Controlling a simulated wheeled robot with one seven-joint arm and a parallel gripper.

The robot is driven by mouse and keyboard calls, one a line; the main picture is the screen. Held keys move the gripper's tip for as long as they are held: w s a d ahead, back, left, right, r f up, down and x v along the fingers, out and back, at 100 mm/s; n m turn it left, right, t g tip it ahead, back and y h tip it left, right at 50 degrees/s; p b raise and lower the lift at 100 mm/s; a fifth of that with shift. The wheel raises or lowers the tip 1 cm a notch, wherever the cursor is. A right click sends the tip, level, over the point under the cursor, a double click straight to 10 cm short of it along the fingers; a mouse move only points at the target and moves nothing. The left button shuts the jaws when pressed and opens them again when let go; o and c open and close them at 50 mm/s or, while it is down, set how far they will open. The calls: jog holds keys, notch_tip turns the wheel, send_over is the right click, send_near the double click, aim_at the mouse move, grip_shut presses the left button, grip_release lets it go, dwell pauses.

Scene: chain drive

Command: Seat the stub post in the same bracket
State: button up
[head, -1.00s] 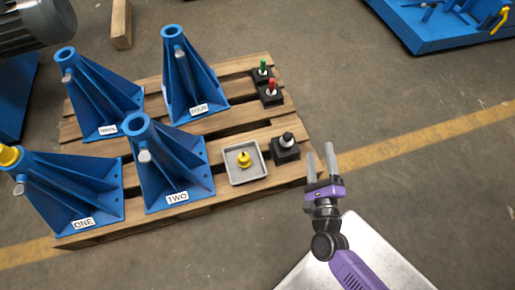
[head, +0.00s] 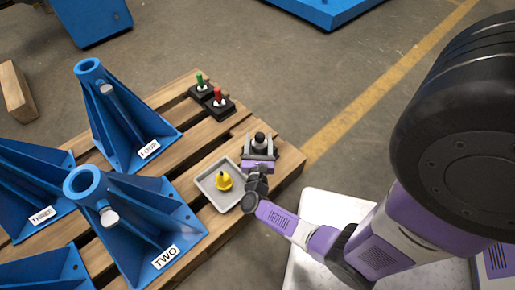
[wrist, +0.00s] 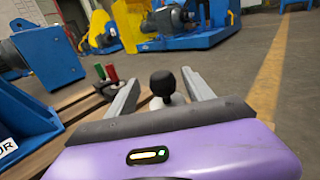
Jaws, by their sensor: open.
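A post with a black ball top and pale lower part (head: 260,139) stands upright on a dark base on the pallet; its black top also shows in the wrist view (wrist: 163,82). My gripper (head: 259,146) is open at this post, one finger on each side, apparently not closed on it. A red post (head: 217,97) and a green post (head: 200,83) stand on black bases. Blue brackets TWO (head: 130,222), FOUR (head: 125,120) and THREE (head: 35,190) have hollow round tops. Which post is the stub post, I cannot tell.
The grey tray (head: 204,186) lies just left of my gripper. The wooden pallet (head: 288,170) carries the brackets and posts. Part of another blue bracket (head: 45,272) shows at the bottom left. The floor right of the pallet is clear up to my body.

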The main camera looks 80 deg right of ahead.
jog(key=shift+b+x, duration=0.65)
jog(key=shift+x, duration=1.65)
jog(key=shift+s+f, duration=0.1)
jog(key=shift+f, duration=0.05)
grip_shut()
